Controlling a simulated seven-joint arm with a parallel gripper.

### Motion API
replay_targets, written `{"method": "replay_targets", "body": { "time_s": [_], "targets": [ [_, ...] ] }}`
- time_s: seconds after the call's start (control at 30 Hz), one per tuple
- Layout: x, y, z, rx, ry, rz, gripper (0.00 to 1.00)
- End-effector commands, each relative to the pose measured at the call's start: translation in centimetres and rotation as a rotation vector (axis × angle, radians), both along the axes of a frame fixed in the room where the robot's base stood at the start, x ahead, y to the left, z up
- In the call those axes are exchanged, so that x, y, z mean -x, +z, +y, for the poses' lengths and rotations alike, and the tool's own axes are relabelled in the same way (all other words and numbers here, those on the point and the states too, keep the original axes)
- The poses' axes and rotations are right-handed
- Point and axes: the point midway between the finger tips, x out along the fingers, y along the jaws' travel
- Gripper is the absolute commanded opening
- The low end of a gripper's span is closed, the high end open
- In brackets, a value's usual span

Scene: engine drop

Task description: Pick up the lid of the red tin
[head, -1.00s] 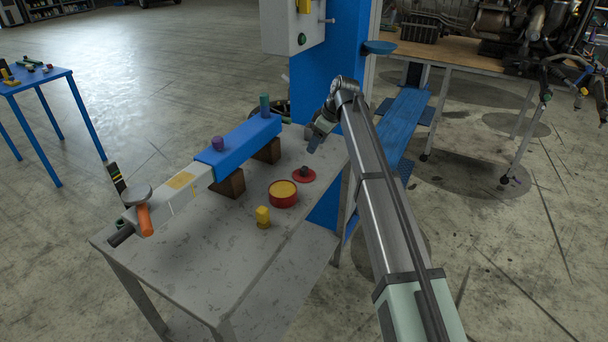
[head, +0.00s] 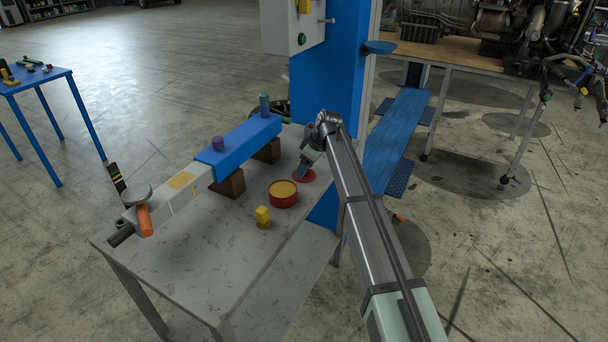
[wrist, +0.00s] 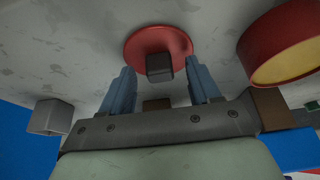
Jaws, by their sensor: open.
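The red lid (head: 304,176) lies flat on the grey table, just behind and right of the red tin (head: 283,200). In the wrist view the lid (wrist: 135,45) is a red disc with a dark block-shaped knob (wrist: 159,68) at its middle. The tin (wrist: 283,48) shows at the upper right there, with a yellow inside. My gripper (head: 304,168) is over the lid and partly hides it. In the wrist view its two blue-grey fingers (wrist: 160,80) are apart and empty, with the knob between them near the tips. I cannot tell whether they touch the lid.
A yellow piece (head: 263,216) stands in front of the tin. A blue and white beam (head: 238,147) on brown blocks (head: 231,184) runs along the table's left side. An orange-handled tool (head: 144,219) is at its near end. A blue column (head: 325,85) rises behind. The front tabletop (head: 200,265) is clear.

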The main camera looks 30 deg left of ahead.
Motion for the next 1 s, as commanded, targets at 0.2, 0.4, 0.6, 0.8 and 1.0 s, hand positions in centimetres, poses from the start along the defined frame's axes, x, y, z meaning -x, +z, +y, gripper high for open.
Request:
{"method": "replay_targets", "body": {
  "time_s": [0.2, 0.4, 0.6, 0.8, 1.0],
  "targets": [
    [0.01, -0.50, 0.20, 0.000, 0.000, 0.000, 0.62],
    [0.01, -0.49, 0.18, 0.000, -0.001, 0.000, 0.49],
    [0.00, -0.47, 0.17, 0.000, -0.001, 0.000, 0.30],
    [0.00, -0.47, 0.17, 0.000, -0.001, 0.000, 0.11],
    [0.00, -0.46, 0.18, 0.000, -0.001, 0.000, 0.02]
  ]
}}
